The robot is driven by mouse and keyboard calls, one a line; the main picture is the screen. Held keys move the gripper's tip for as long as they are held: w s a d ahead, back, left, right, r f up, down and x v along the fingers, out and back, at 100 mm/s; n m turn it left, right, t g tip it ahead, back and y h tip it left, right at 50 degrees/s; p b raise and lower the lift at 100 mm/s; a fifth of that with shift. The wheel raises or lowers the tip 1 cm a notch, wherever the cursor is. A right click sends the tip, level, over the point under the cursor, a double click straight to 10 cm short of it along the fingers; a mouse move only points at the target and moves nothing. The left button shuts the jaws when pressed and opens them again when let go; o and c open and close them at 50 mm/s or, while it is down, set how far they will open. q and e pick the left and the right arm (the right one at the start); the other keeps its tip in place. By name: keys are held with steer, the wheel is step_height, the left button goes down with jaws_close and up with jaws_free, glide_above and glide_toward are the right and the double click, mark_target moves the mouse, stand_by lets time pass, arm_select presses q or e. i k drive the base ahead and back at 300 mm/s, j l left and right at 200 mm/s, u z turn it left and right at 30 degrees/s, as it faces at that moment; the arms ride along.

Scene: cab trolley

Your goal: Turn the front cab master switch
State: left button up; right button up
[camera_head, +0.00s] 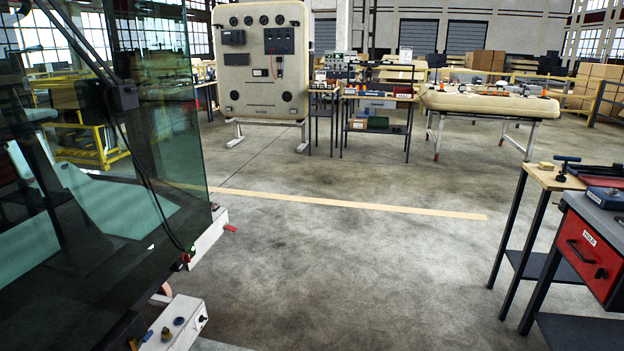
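A glass-fronted cab (100,180) fills the left side, with dark framing and a wiper arm on the glass. At its lower right edge is a pale beam (208,238) with a small red handle (230,228) sticking out. A small green light (193,249) shows near the glass corner. A white box (186,332) at bottom left carries a dark blue round knob (179,321) and a brass-coloured knob (166,333). No control is clearly readable as the front cab master switch. Neither of my grippers is in view.
A beige panel (262,95) with gauges stands at the back. A bench with a red drawer (590,250) is at right. The middle floor is clear.

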mark_target(185, 256)
steer(key=i, duration=1.15)
steer(key=i+l+u, duration=0.1)
steer(key=i, duration=1)
